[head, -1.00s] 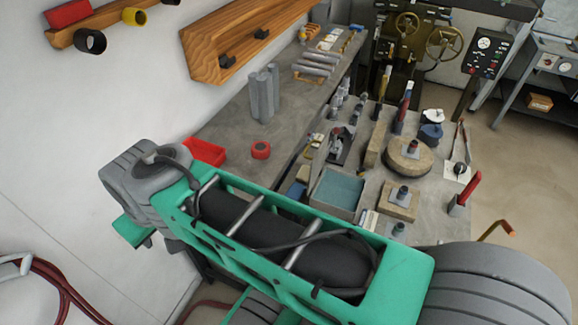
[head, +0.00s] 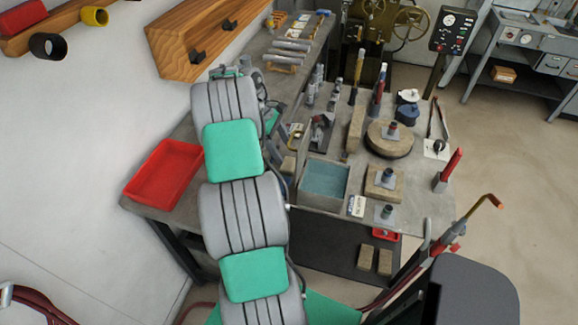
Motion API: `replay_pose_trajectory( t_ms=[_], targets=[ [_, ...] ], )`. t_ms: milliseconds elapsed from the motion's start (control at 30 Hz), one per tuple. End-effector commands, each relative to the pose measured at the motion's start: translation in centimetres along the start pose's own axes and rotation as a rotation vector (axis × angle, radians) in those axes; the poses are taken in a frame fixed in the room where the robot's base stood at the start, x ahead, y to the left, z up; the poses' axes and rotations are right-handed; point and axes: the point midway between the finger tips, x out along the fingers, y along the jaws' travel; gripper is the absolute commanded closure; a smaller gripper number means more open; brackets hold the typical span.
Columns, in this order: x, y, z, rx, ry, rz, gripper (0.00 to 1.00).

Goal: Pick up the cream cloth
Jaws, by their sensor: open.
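I cannot make out a cream cloth in the head view. A small pale sheet (head: 437,149) lies under a dark-knobbed tool at the right of the bench, but I cannot tell whether it is cloth or paper. My arm, grey and green, rises from the bottom over the left part of the bench and hides what lies behind it. My gripper cannot be made out; the far end of the arm hides it.
A red tray (head: 166,174) sits on the bench's left end, beside my arm. An open grey box with a blue-green inside (head: 325,180), a round stone plate (head: 389,137) and several tools crowd the bench (head: 415,205). A wooden rack (head: 205,35) hangs on the wall.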

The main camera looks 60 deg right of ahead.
Motion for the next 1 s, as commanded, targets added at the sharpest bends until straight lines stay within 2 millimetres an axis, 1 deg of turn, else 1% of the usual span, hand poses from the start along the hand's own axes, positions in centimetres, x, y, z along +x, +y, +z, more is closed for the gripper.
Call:
replay_pose_trajectory(
  t_ms=[33,167,300,400,633,1000],
  targets=[
    [0.8,-0.1,0.0,-0.001,0.0,-0.002,0.31],
    [2.4,-0.1,-0.1,-0.001,0.001,-0.001,0.31],
    [5.0,-0.2,-0.3,-0.001,0.0,-0.001,0.31],
    [6.2,-0.1,-0.4,0.0,0.002,0.002,0.31],
    [6.5,-0.1,-0.5,0.0,0.003,0.003,0.31],
    [6.4,-0.1,-0.5,-0.001,0.003,0.003,0.61]
  ],
)
